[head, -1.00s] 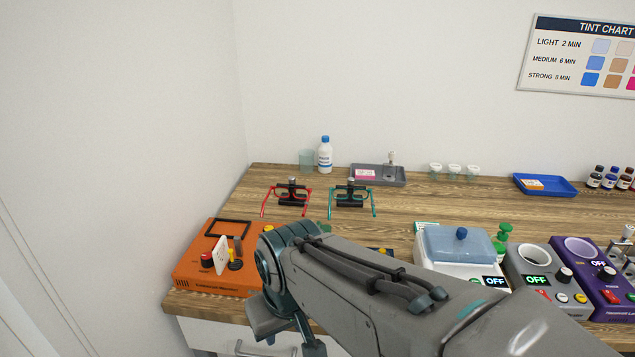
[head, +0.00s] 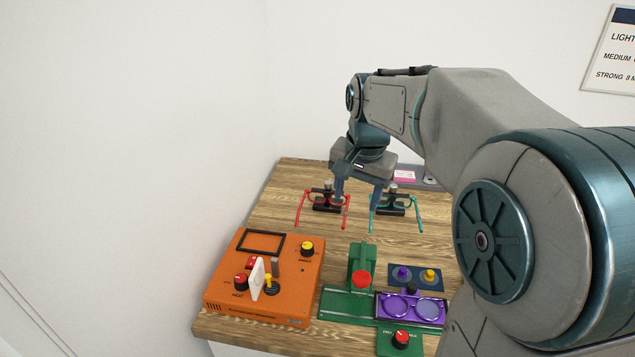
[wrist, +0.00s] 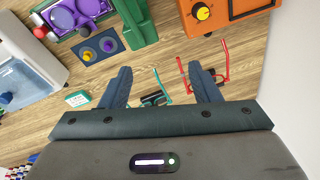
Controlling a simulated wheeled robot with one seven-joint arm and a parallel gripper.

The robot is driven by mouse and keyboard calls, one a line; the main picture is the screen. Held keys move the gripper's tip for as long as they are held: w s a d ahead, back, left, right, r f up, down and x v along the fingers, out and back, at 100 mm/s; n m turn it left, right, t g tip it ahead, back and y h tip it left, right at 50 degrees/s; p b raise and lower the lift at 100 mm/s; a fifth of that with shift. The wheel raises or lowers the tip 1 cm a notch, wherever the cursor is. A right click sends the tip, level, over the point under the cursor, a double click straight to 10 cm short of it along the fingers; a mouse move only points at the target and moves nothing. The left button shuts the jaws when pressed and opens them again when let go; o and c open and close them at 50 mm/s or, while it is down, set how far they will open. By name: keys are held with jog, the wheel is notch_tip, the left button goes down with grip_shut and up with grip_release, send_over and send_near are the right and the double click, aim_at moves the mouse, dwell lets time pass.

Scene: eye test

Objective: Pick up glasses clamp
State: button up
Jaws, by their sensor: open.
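Two pairs of glasses lie side by side on the wooden table, one with red frames (head: 346,213) and one with teal frames (head: 420,214). Each has a black clamp at its front, the red pair's (head: 326,206) and the teal pair's (head: 392,209). My gripper (head: 358,192) is open and empty, pointing down above the table near both pairs. In the wrist view the open fingers (wrist: 161,70) stand apart; the teal glasses (wrist: 157,74) show between them, and the red glasses (wrist: 227,60) show around the right finger, which partly hides them.
An orange machine (head: 285,280) stands at the front left. Beside it are a green device (head: 345,304) with a purple plate (head: 411,314) and a dark blue pad (head: 418,284) with two knobs. A pink-labelled card (head: 404,176) lies behind. Bare wood lies left of the red glasses.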

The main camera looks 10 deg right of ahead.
jog(key=w+r+m+p, duration=0.2)
jog(key=w+r+m, duration=0.15)
jog(key=w, duration=0.75)
jog(key=m+g+p, duration=0.2)
jog(key=m+p, duration=0.4)
jog(key=m, duration=0.6)
send_over(328, 182)
notch_tip(328, 182, down, 11)
jog(key=shift+n, duration=0.25)
notch_tip(328, 182, down, 7)
jog(key=b, duration=0.4)
jog(key=shift+s+a+f+b, duration=0.1)
jog(key=shift+s+f+b, duration=0.05)
jog(key=shift+b, duration=0.15)
jog(key=shift+f+p, duration=0.5)
jog(key=shift+f, duration=2.55)
grip_shut()
